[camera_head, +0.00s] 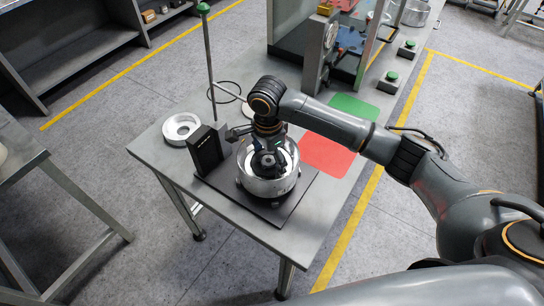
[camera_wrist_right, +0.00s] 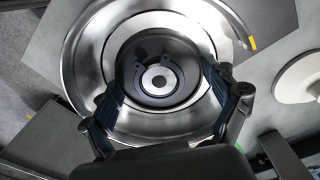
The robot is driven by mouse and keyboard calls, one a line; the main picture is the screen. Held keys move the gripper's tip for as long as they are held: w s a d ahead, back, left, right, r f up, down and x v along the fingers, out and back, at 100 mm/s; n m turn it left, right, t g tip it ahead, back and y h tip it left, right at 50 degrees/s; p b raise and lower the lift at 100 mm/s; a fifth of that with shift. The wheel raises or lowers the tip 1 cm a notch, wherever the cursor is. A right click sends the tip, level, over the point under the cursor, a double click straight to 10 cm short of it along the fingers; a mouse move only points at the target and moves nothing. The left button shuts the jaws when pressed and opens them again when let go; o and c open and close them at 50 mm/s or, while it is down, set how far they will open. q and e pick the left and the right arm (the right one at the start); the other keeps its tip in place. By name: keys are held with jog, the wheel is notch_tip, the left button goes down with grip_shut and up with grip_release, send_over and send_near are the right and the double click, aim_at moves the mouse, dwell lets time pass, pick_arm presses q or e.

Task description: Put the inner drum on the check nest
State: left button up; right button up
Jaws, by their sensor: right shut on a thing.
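A shiny round metal housing (camera_head: 268,187) sits on a dark flat plate (camera_head: 288,212) at the near end of the grey table. Its bright wall (camera_wrist_right: 85,45) also shows in the right wrist view. My right gripper (camera_head: 267,160) reaches down into its open top. In the right wrist view my right gripper (camera_wrist_right: 168,95) has a finger on either side of a smaller round part with a dark centre and a pale hub, which I take as the inner drum (camera_wrist_right: 160,78). The inner drum is mostly hidden in the head view. I cannot tell which fixture is the check nest. My left gripper is out of view.
A black box (camera_head: 206,149) stands left of the housing, with a loose metal ring (camera_head: 172,139) beyond it. A tall green-topped post (camera_head: 209,60) rises behind.

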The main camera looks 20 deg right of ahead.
aim_at(269, 163)
jog(key=shift+w+f+p, duration=0.1)
jog(key=shift+f+p, duration=0.3)
jog(key=shift+f, duration=0.85)
jog(key=o, duration=1.6)
jog(key=shift+f, duration=0.25)
jog(key=shift+r, duration=0.1)
jog(key=shift+s, duration=0.2)
jog(key=shift+r, duration=0.5)
notch_tip(269, 163, up, 11)
jog(key=shift+b, duration=1.1)
